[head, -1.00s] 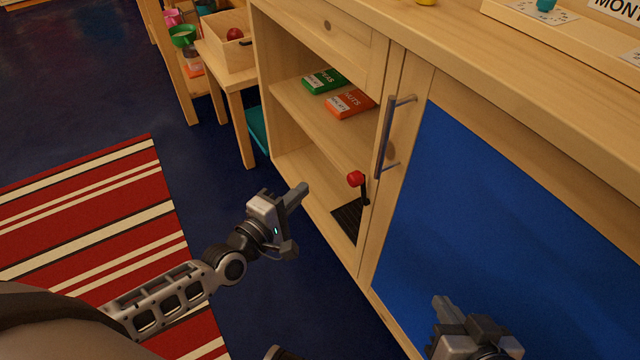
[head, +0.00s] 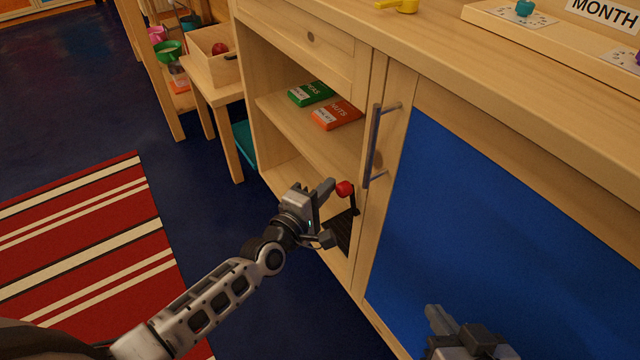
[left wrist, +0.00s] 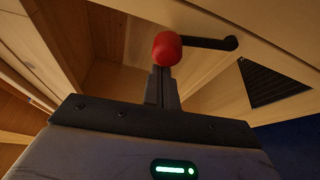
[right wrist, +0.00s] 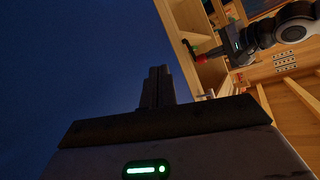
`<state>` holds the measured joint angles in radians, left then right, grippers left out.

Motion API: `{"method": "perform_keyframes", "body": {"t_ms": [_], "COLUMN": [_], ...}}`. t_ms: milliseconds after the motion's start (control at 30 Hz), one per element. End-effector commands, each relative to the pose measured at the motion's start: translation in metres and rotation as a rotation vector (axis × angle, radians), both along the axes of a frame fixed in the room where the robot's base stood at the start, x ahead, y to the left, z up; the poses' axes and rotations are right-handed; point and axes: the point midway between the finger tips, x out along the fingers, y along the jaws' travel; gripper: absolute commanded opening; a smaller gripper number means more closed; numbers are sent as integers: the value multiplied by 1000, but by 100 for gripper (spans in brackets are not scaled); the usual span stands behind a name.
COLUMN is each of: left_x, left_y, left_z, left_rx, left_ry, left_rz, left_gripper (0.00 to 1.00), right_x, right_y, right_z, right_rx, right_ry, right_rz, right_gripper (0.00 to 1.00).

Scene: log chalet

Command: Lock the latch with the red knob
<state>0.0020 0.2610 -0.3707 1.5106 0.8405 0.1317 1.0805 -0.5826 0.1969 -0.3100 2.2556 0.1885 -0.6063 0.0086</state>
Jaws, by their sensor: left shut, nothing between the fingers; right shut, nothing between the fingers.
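The latch's red knob (head: 345,188) sits at the end of a short black lever (head: 355,207) on the cabinet frame, beside the blue door. In the left wrist view the red knob (left wrist: 167,48) shows just past the fingertips, with its lever reaching to the right. My left gripper (head: 331,187) is shut and empty, its tips right at the knob's left side; I cannot tell whether they touch it. My right gripper (head: 432,312) is shut and empty in front of the blue door (head: 500,230), low in the head view. It also shows in the right wrist view (right wrist: 158,75).
A grey vertical handle (head: 373,145) stands just above the knob. Open shelves hold a green box (head: 311,93) and an orange box (head: 337,115). A dark vent grille (head: 343,232) lies below the lever. The floor around the striped rug (head: 90,240) is clear.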

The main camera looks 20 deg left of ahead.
Motion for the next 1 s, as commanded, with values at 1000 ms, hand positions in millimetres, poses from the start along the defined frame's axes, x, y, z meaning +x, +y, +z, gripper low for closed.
{"method": "perform_keyframes", "body": {"t_ms": [1000], "left_x": [-2], "left_y": [-2], "left_z": [4], "left_rx": [112], "left_ry": [-86], "left_rz": [13], "left_gripper": [0], "right_x": [6], "right_y": [1], "right_z": [10], "right_rx": [19], "right_ry": [-45], "right_rz": [-8], "right_gripper": [0]}}
